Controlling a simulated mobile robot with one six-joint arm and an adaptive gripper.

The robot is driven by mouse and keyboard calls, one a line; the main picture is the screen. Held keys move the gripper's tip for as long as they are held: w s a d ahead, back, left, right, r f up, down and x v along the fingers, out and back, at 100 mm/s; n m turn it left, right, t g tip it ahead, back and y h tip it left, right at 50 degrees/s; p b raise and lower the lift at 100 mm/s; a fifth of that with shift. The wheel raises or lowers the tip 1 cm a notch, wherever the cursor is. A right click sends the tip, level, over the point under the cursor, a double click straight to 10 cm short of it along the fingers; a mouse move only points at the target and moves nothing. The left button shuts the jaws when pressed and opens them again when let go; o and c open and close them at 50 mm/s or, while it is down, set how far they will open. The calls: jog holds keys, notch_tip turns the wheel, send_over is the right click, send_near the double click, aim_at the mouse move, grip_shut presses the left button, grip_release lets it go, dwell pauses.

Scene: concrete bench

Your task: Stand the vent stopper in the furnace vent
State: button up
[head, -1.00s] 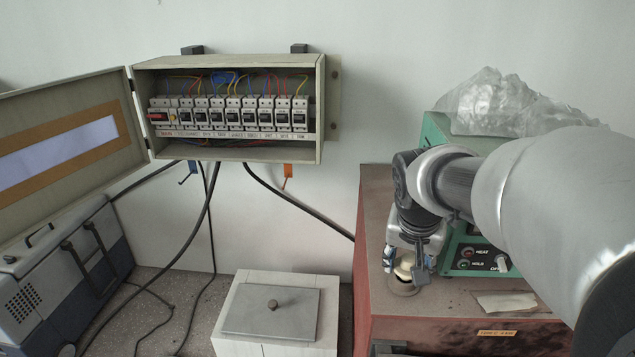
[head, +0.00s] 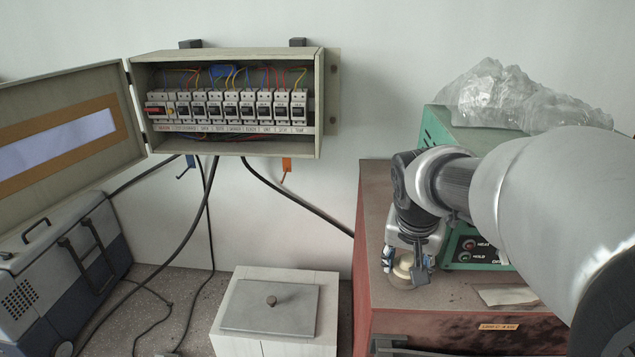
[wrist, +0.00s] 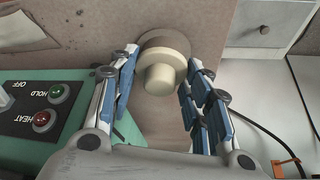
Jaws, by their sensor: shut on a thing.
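The vent stopper (head: 403,265) is a cream, stepped round plug. In the wrist view the stopper (wrist: 160,72) lies between the two blue-padded fingers. My gripper (head: 404,262) points down over the furnace top and is shut on the stopper; the wrist view also shows the gripper (wrist: 160,88). The furnace vent (head: 398,283) is a round tan collar on the furnace top, directly under the stopper and partly covered by it. The stopper looks roughly upright. I cannot tell whether its lower end is inside the vent.
The red furnace (head: 450,335) has a brown top. A green control box (head: 462,262) with HEAT and HOLD lamps stands close beside the gripper, with a crumpled clear bag (head: 530,100) on it. A paper scrap (head: 505,296) lies in front. A white lidded box (head: 270,308) stands left.

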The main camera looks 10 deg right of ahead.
jog(key=o, duration=1.1)
